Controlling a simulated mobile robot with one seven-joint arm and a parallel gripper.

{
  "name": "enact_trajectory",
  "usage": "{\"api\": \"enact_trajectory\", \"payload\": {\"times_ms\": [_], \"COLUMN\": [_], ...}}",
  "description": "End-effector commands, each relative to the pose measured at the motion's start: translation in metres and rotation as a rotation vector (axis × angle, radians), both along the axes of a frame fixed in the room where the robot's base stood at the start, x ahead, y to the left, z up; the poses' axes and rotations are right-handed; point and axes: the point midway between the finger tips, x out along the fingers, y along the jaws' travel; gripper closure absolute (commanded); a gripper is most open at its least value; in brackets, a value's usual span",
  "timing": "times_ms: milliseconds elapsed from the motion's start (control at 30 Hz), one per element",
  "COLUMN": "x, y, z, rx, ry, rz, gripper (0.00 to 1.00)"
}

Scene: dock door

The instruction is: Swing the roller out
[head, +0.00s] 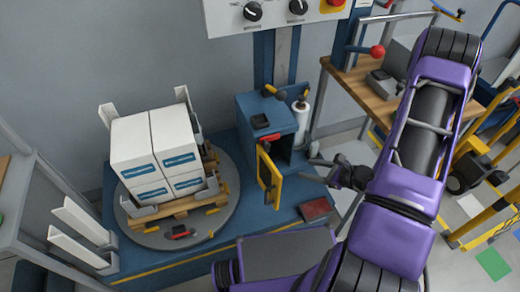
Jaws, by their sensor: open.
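A blue wrapping-machine carriage (268,118) stands right of the pallet in the head view. A white upright roll (301,123) is at its right side. A yellow-framed hinged part (268,180) stands at its front, angled out from the blue body; I cannot tell whether it carries the roller. My gripper (318,171) is open and empty. It reaches in from the right on my purple arm and appears a little right of the yellow frame, apart from it. Which small part inside the carriage is the roller is too small to tell.
White boxes (157,150) stand on a wooden pallet on a round grey turntable (222,226). A red block (315,209) lies on the blue base near the gripper. A control panel (272,12) hangs above. A wooden bench (353,86) and yellow rails (485,222) are at right.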

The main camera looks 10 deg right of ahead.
Motion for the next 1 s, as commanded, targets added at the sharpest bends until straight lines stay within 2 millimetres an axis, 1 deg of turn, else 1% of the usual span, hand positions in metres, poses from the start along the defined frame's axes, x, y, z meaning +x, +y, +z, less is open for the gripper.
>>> {"api": "enact_trajectory", "payload": {"times_ms": [33, 133, 267, 367, 467, 800, 1000], "x": [-0.001, 0.002, 0.006, 0.014, 0.026, 0.084, 0.114], "y": [0.002, 0.003, 0.005, 0.01, 0.02, 0.058, 0.078], "z": [0.001, 0.004, 0.005, 0.001, -0.006, -0.035, -0.05], "rx": [0.069, 0.151, 0.19, 0.189, 0.189, 0.185, 0.185], "ry": [-0.005, -0.017, -0.024, -0.025, -0.023, -0.025, -0.025], "rz": [-0.078, -0.174, -0.22, -0.219, -0.216, -0.213, -0.214], "gripper": [0.43, 0.43, 0.43, 0.43, 0.43, 0.43, 0.43]}}
